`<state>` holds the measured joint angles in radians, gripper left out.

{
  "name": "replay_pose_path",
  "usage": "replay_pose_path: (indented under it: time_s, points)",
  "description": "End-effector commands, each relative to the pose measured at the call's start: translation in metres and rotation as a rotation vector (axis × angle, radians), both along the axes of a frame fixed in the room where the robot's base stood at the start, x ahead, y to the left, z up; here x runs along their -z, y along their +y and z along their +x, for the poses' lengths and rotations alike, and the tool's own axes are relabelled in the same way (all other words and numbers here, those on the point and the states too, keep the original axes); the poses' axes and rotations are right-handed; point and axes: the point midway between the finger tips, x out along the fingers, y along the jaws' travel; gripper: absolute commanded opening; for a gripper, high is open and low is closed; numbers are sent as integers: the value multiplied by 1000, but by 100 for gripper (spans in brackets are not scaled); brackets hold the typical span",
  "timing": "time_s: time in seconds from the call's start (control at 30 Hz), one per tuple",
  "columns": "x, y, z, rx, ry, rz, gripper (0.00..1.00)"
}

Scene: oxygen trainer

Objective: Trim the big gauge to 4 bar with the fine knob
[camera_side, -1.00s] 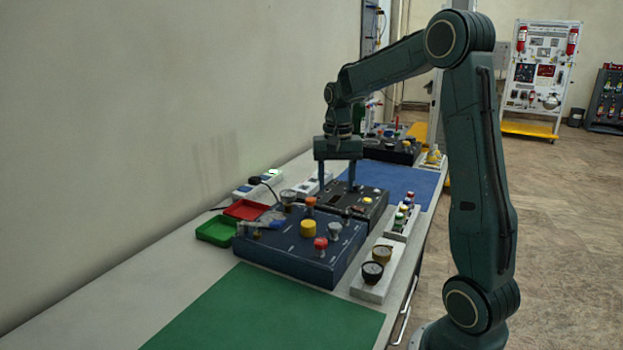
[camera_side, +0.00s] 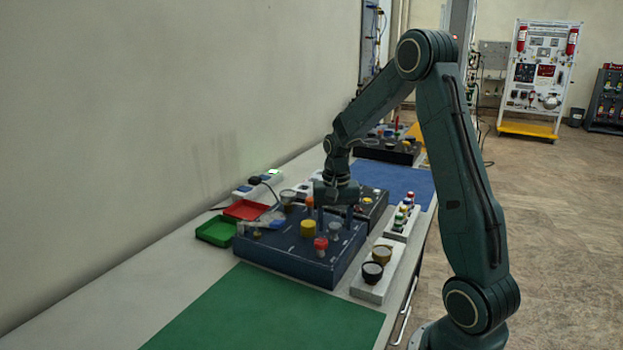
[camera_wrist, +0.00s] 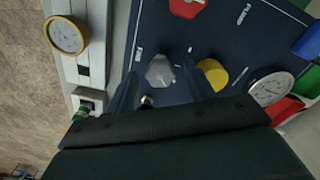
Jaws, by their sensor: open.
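The dark blue panel box (camera_side: 285,250) carries several knobs. A grey faceted knob (camera_side: 335,230), perhaps the fine knob, shows in the wrist view (camera_wrist: 160,70) between my open fingers, apart from both. My gripper (camera_side: 334,212) is low over the panel; its fingers (camera_wrist: 165,85) point down at it. A yellow knob (camera_side: 308,228) stands left of the grey one and is partly hidden by a finger in the wrist view. A red knob (camera_side: 320,244) is nearer the camera. A white-faced gauge (camera_wrist: 270,88), likely the big gauge, is at the right; its reading is too small to tell.
Two small gauges (camera_side: 372,270) stand on a light block beside the panel. Red (camera_side: 246,209) and green (camera_side: 215,231) trays lie left of it. A rack of coloured pieces (camera_side: 402,218) stands at the right. The green mat (camera_side: 270,315) is clear.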

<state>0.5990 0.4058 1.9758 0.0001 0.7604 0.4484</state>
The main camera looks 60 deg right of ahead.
Motion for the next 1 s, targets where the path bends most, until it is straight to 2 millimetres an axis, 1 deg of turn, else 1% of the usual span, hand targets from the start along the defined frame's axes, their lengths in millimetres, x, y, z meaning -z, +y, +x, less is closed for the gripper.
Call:
replay_pose_path:
  time_s: [0.23,0.37,0.4,0.47,0.73,1.0]
  points:
    - [0,0,0,0,0,0,53]
    - [0,0,0,0,0,0,28]
    - [0,0,0,0,0,0,20]
    - [0,0,0,0,0,0,9]
    - [0,0,0,-38,-1,-1,9]
    - [0,0,0,-211,-1,-1,9]
